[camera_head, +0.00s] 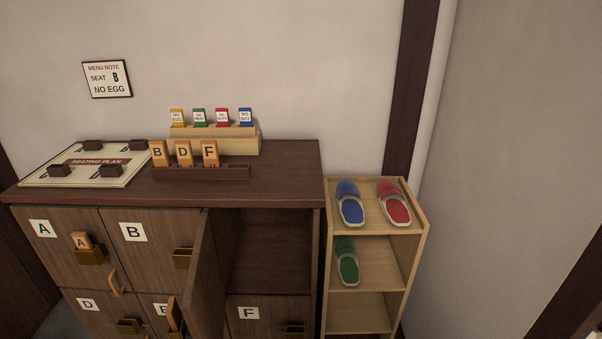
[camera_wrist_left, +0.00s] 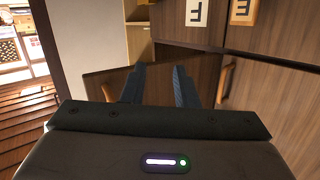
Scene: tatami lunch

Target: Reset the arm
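My left gripper (camera_wrist_left: 158,84) shows only in the left wrist view, where its two dark fingers stand apart. I see nothing held between them. A brown wooden panel (camera_wrist_left: 151,64) lies beyond the fingertips, and cabinet fronts with upside-down labels F (camera_wrist_left: 195,13) and E (camera_wrist_left: 242,11) are behind it. Whether the fingers touch the panel I cannot tell. Neither gripper shows in the head view, and my right gripper is in no frame.
The locker cabinet (camera_head: 285,169) has an open door (camera_head: 205,275) jutting out beside an empty upper-right compartment (camera_head: 270,255). A tag rack (camera_head: 200,173) and seating plan board (camera_head: 45,179) are on top. A slipper shelf (camera_head: 375,235) stands right. A wood handle (camera_wrist_left: 226,82) juts near the fingers.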

